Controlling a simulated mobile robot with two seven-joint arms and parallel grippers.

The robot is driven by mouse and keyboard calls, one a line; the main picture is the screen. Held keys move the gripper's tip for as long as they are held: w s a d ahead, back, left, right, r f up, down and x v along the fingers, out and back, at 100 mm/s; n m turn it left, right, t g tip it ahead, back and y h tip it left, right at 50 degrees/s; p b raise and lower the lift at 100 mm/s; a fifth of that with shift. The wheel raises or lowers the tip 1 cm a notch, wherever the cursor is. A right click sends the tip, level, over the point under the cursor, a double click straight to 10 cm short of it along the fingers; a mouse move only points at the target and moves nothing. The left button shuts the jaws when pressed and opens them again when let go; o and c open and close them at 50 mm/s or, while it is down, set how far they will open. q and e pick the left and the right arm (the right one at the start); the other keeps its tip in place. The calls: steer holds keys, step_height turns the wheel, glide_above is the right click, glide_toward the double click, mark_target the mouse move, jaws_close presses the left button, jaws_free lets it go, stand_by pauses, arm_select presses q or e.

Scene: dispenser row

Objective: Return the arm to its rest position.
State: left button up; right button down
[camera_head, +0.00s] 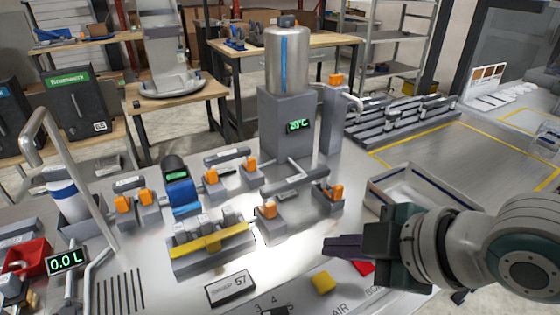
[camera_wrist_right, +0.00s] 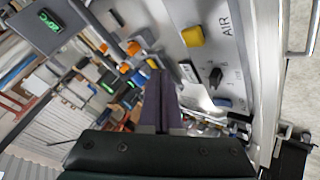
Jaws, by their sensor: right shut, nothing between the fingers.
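My right gripper (camera_head: 343,247) comes in from the right in the head view, its dark fingers together and empty. It hangs above the front part of the metal bench, near a yellow knob (camera_head: 322,282) and a red part (camera_head: 364,267) half hidden behind it. In the right wrist view my fingers (camera_wrist_right: 160,100) show closed, with the yellow knob (camera_wrist_right: 192,36) beyond them next to the word AIR. My left gripper is in neither view.
A grey dispenser with a steel tank (camera_head: 288,62) and a green display stands behind. Valves with orange handles (camera_head: 267,209) and a yellow bar (camera_head: 210,241) are on the bench. A metal tray (camera_head: 385,183) lies beyond my right arm. A tall bent pipe (camera_head: 75,170) rises at left.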

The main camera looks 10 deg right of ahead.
steer(key=s+a+m+g, duration=0.2)
steer(key=s+m, duration=0.3)
steer(key=s, duration=0.3)
steer(key=s+d+r+m+g+h, duration=0.2)
steer(key=s+d+r+m+h, duration=0.15)
steer(key=s+d+m, duration=0.6)
step_height(320, 180, up, 33)
steer(key=s+a+n+h+p, duration=0.1)
steer(key=s+p, duration=0.1)
steer(key=p, duration=3.1)
steer(key=shift+a, duration=0.25)
steer(key=shift+f, duration=0.1)
